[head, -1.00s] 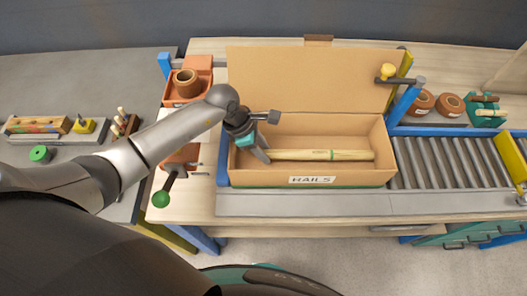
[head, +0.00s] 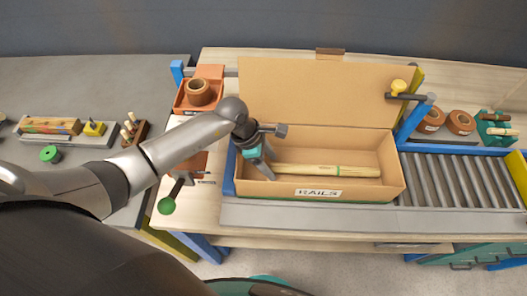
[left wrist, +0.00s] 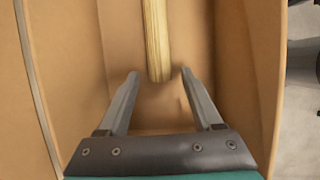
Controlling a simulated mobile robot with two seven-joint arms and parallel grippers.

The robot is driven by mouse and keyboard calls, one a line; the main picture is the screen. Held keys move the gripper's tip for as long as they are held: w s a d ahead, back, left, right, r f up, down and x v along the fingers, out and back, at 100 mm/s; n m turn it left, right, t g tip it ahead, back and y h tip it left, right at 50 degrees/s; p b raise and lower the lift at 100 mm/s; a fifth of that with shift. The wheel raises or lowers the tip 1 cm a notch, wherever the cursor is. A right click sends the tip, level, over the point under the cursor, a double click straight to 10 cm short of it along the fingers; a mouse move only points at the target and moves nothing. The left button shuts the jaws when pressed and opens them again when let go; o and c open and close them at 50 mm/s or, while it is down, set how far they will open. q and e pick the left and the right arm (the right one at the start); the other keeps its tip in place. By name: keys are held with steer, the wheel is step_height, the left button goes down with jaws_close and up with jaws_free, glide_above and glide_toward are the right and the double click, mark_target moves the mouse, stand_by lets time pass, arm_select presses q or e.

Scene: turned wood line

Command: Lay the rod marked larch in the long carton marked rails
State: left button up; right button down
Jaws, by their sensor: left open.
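The long carton marked rails (head: 391,189) stands open on the bench with its back flap raised. My left gripper (head: 269,172) is inside the carton's left end, at the rod's left end. In the left wrist view its fingers (left wrist: 158,83) are spread, empty, with the rod's end (left wrist: 157,50) just beyond and between the tips. The rod appears free of both fingers. My right gripper is not in view.
A roller conveyor (head: 465,180) runs right of the carton. An orange bin (head: 180,105) with a brown ring and a green-knobbed lever (head: 166,206) are left of it. A yellow-knobbed part (head: 398,87) stands by the flap's right edge.

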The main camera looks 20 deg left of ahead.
arm_select(q)
steer(key=v, duration=1.1)
steer(key=shift+r, duration=0.25)
steer(key=shift+s+f, duration=0.1)
stand_by(1.0)
